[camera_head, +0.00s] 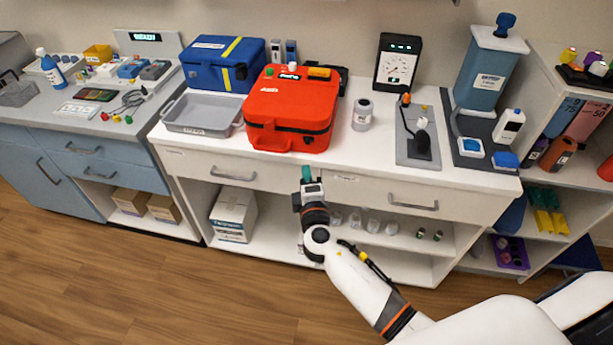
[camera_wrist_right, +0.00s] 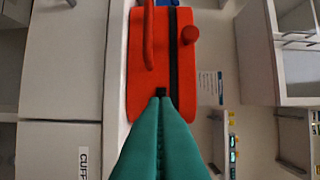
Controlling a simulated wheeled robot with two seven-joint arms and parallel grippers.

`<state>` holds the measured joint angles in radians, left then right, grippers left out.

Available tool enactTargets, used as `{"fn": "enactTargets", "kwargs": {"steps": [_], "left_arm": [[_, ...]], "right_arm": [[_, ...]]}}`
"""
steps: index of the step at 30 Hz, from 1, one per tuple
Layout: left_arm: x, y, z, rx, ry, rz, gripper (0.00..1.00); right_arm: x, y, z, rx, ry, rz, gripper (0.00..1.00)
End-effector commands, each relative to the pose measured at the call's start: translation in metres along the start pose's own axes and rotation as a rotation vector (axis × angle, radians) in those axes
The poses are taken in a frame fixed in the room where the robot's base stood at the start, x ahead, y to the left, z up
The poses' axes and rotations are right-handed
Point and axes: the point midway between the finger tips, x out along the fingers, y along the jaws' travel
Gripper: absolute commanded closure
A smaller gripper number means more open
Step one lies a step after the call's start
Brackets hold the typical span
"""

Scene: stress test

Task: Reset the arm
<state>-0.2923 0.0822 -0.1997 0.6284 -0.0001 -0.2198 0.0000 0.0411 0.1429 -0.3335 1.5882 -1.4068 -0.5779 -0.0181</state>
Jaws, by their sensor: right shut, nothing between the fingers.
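My right gripper (camera_head: 306,176) is at the front of the white counter, just below its edge and in front of the red case (camera_head: 292,108). Its green fingers (camera_wrist_right: 160,102) are shut with nothing between them, and they point toward the red case in the right wrist view (camera_wrist_right: 140,75). The picture does not show clearly whether the fingertips touch the case. My right arm (camera_head: 358,284) reaches in from the lower right. My left gripper is not in view.
On the white counter (camera_head: 379,158) stand a grey tray (camera_head: 202,130), a blue case (camera_head: 222,62), a white jar (camera_head: 362,114), a dial gauge (camera_head: 397,64) and a blue dispenser (camera_head: 487,75). Drawers and shelves lie below. The wooden floor (camera_head: 130,290) in front is clear at the left.

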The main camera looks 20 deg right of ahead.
Motion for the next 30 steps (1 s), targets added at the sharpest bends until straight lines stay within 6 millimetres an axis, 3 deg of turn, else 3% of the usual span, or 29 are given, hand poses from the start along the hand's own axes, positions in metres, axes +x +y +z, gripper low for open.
{"fn": "enactTargets", "kwargs": {"steps": [8,11,14,16,20,24,26,30], "left_arm": [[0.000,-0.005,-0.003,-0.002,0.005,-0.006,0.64],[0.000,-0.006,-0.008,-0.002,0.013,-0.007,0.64],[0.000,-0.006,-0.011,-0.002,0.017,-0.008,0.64],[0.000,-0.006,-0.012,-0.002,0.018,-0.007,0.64],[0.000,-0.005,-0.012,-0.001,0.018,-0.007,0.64],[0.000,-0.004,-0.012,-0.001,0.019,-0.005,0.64],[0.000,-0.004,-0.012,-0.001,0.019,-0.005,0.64],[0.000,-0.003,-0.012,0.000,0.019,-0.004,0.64]], "right_arm": [[-0.001,0.003,0.000,0.002,0.000,0.007,1.00],[-0.004,0.025,-0.003,0.018,-0.001,0.060,1.00],[-0.015,0.075,-0.009,0.062,0.000,0.183,1.00],[-0.030,0.122,-0.015,0.110,0.008,0.301,1.00],[-0.074,0.211,-0.032,0.222,0.047,0.532,1.00],[-0.139,0.296,-0.051,0.356,0.124,0.763,1.00],[-0.172,0.328,-0.060,0.417,0.171,0.855,1.00],[-0.257,0.391,-0.084,0.564,0.310,1.049,1.00]]}}
